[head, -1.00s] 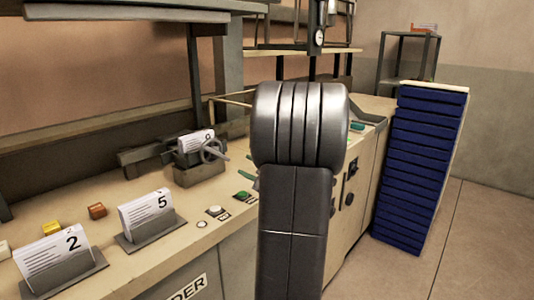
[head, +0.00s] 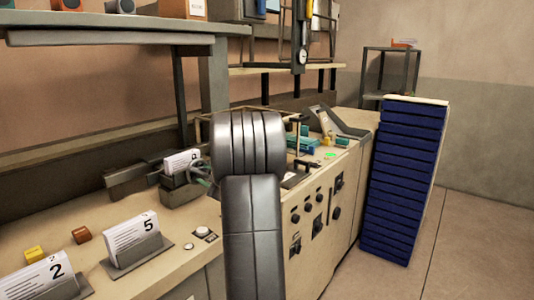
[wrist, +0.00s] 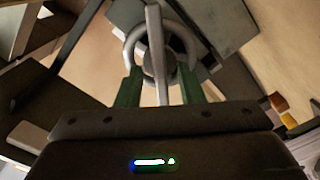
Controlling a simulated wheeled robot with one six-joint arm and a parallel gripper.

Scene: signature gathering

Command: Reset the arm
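My grey arm (head: 252,220) rises in the middle of the head view and hides most of my gripper. In the wrist view my gripper (wrist: 160,85) has two green fingers standing apart, with a gap between them. A round metal handwheel (wrist: 129,45) with a grey bar (wrist: 155,50) across it lies just beyond the fingertips. I cannot tell whether the fingers touch it. The handwheel (head: 203,171) is partly hidden by my arm in the head view, beside a card holder on the bench.
The beige bench (head: 190,262) carries cards marked 5 (head: 130,241) and 2 (head: 40,277), plus yellow (head: 35,254) and orange-brown (head: 81,235) blocks. A tall stack of blue trays (head: 400,180) stands at right. The floor (head: 480,250) beyond it is clear.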

